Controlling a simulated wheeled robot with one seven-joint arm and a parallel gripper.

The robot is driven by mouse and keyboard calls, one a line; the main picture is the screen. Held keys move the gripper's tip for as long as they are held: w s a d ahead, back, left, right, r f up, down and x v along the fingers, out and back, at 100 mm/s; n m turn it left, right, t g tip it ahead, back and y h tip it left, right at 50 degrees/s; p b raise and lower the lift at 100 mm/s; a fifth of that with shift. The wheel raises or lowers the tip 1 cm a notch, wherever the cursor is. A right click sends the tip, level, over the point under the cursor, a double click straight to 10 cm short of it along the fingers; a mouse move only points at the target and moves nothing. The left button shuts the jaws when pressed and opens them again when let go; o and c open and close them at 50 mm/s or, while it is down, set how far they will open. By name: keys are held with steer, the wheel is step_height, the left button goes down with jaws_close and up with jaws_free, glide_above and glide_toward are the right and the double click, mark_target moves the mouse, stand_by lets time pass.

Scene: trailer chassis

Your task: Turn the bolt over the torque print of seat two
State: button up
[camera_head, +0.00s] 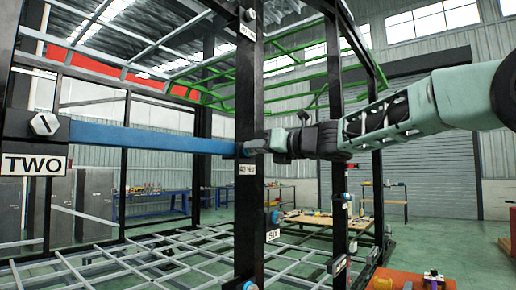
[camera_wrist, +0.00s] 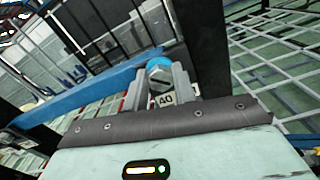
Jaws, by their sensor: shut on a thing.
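My gripper (camera_head: 258,146) reaches in from the right to a black upright post (camera_head: 249,90) at the right end of a blue beam (camera_head: 150,138). In the wrist view my gripper (camera_wrist: 159,80) has its two fingers closed around a grey bolt (camera_wrist: 161,77) with a bright blue ring (camera_wrist: 159,62). A white print (camera_wrist: 166,99) reading "40" sits just below the bolt; the print also shows in the head view (camera_head: 247,169), too small to read fully. A plate reading "TWO" (camera_head: 34,164) is at the beam's left end, under a pale slotted bolt (camera_head: 44,124).
A plate reading "SIX" (camera_head: 272,235) and a bolt (camera_head: 275,216) are lower on the post. Another bolt (camera_head: 250,14) is near its top. A grey grid floor frame (camera_head: 110,265) spreads below. An orange table (camera_head: 410,282) is at lower right.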

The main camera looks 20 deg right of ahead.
steer(key=m+p, duration=0.4)
steer(key=m, duration=0.4)
steer(key=m+p, duration=0.5)
steer(key=m, duration=0.3)
steer(key=m+p, duration=0.5)
steer(key=m, duration=0.4)
steer(key=shift+w+d+f, duration=0.1)
steer(key=shift+d+f, duration=0.05)
steer(key=shift+f, duration=0.25)
steer(key=m+p, duration=0.3)
steer(key=m, duration=0.1)
steer(key=shift+m, duration=0.3)
steer(key=m+p, duration=0.5)
steer(key=m, duration=0.1)
steer(key=shift+a, duration=0.2)
steer(key=shift+f+m+p, duration=0.15)
steer(key=shift+m+p, duration=1)
steer(key=shift+m, duration=0.65)
